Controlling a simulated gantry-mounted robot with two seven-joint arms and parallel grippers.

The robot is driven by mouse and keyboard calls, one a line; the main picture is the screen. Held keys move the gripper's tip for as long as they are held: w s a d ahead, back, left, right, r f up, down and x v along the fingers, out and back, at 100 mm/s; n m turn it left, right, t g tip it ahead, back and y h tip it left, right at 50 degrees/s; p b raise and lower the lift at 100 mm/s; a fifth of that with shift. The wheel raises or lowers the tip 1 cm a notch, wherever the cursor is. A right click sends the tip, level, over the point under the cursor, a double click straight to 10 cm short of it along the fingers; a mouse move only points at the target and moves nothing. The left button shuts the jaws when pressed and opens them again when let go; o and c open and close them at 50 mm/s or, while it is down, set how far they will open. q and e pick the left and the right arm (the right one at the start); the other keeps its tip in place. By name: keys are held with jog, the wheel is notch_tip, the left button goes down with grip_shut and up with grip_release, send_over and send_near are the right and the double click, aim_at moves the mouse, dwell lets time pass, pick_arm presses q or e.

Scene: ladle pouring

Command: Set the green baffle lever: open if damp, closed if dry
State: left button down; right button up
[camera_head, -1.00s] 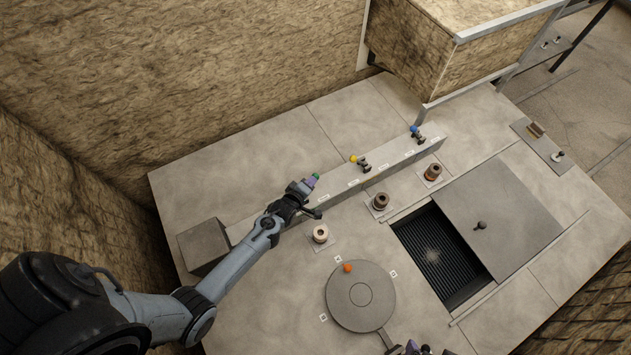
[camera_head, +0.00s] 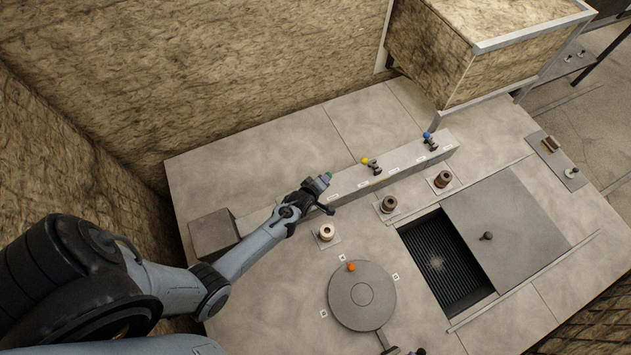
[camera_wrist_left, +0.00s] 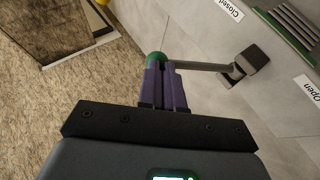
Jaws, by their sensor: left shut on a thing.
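The green baffle lever's knob (camera_wrist_left: 155,58) sits between the purple fingertips of my left gripper (camera_wrist_left: 162,85), which is shut on it. Its grey shaft (camera_wrist_left: 200,66) runs right to a dark pivot block (camera_wrist_left: 243,66). A "Closed" label (camera_wrist_left: 222,9) lies above the shaft and an "Open" label (camera_wrist_left: 309,87) to the lower right. In the head view my left gripper (camera_head: 322,183) is at the near-left part of the long rail (camera_head: 405,165), mostly covering the lever.
Yellow (camera_head: 365,160) and blue (camera_head: 427,135) knobbed levers stand farther along the rail. A pale peg (camera_head: 326,231) and two brown pegs stand in front. A round plate (camera_head: 362,295) with an orange knob (camera_head: 351,267) and an open grated pit (camera_head: 440,255) lie nearer.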

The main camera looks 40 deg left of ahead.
pick_arm(q)
jog(key=p+v, duration=0.4)
jog(key=v, duration=1)
jog(key=shift+s+f, duration=0.3)
jog(key=shift+a, duration=0.1)
